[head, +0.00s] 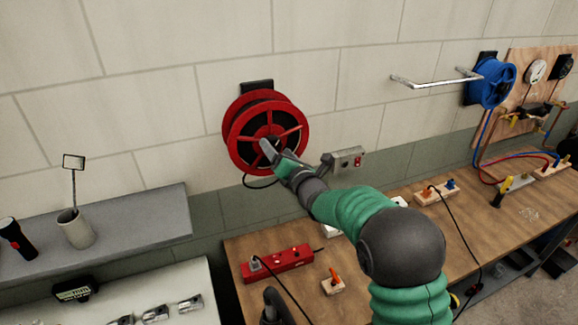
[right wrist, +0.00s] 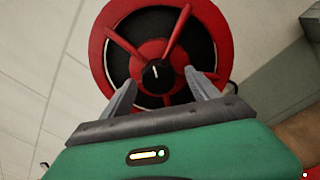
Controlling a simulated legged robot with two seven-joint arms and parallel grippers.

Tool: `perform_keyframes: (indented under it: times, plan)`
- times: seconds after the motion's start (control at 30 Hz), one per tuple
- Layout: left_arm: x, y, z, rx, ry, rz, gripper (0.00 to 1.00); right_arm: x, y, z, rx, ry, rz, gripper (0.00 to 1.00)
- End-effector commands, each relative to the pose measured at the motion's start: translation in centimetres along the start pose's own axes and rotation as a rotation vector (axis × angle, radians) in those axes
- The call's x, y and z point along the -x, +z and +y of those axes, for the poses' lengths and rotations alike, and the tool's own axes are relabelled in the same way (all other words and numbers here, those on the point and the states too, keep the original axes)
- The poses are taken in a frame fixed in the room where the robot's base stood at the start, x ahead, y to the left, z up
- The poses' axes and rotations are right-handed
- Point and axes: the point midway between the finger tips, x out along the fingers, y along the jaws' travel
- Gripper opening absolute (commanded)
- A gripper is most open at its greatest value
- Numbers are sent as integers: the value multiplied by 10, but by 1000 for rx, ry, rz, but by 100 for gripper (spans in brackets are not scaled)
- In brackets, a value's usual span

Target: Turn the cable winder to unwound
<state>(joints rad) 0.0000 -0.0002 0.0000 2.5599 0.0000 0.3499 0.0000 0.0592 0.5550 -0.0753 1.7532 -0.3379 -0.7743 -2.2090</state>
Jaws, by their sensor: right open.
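The cable winder is a red reel (head: 240,137) with spokes and a dark inside, mounted on the wall left of centre in the head view. In the right wrist view its red spokes (right wrist: 177,31) meet at a hub with a black knob (right wrist: 156,73) bearing a white mark. My right gripper (head: 267,147) is in front of the reel's lower middle. In the right wrist view its open fingers (right wrist: 160,80) stand on either side of the hub, with nothing seen held between them. Contact with the spokes is unclear.
A wooden bench (head: 360,262) below holds a red power strip (head: 275,262) and small blocks. A grey switch box (head: 348,160) is on the wall right of the winder. A blue reel (head: 490,84) and metal bar (head: 437,82) are farther right. A grey shelf (head: 130,222) is left.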

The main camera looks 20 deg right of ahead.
Motion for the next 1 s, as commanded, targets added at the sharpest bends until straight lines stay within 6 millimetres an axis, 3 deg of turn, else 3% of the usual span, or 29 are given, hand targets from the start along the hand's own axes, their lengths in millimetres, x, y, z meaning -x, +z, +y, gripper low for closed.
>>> perform_keyframes:
  times: [0.2,0.5,0.7,1.0]
  plan:
    - [-34,8,0,0,0,-1,0,60,-6,-5,0,1,-3,70]
    - [-59,14,0,0,0,0,0,135,-4,-4,-2,-1,-1,70]
    - [-62,15,0,0,0,0,0,150,-3,-4,-3,-3,2,70]
    - [-59,14,0,0,0,0,0,150,-3,-1,4,-3,2,70]
